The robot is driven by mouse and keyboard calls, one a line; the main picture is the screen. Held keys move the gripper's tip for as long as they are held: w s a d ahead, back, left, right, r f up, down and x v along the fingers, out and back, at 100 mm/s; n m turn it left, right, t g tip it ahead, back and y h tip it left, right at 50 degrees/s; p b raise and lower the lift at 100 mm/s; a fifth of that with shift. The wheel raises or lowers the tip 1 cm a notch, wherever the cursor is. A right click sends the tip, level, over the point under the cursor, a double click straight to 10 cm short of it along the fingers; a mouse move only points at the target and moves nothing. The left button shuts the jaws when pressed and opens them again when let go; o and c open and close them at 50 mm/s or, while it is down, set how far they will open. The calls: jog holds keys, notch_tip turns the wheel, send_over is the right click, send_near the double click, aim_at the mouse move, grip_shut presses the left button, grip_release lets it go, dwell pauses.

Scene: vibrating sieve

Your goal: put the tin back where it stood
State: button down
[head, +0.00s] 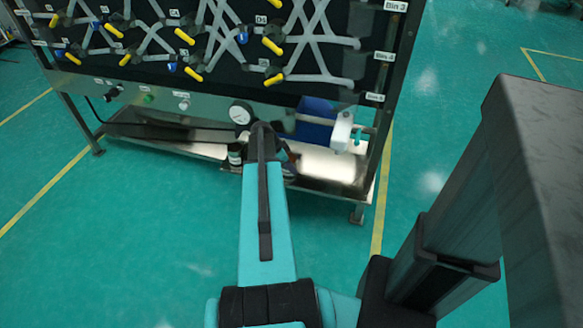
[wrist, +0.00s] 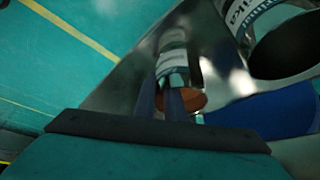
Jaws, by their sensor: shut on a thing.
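In the wrist view my gripper (wrist: 174,82) has its two dark fingers close together around a small thing with a pale band and a brown round end (wrist: 192,101). I take this to be the tin; most of it is hidden by the fingers. It is just above or at the shiny metal shelf (wrist: 115,90); I cannot tell whether it touches. In the head view my gripper is hidden behind my arm at the lower shelf (head: 325,168) of the frame.
A larger cylinder (wrist: 245,15) with a white, lettered label and a dark round face is at upper right of the wrist view. A blue bin (head: 313,120) and a white fitting (head: 342,130) are right of my arm. A pale-and-dark item (head: 235,156) is left of it. The floor is clear.

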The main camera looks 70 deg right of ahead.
jog(key=c, duration=1.8)
grip_release()
jog(key=shift+r, duration=0.1)
jog(key=v, duration=1.2)
jog(key=shift+p, duration=0.4)
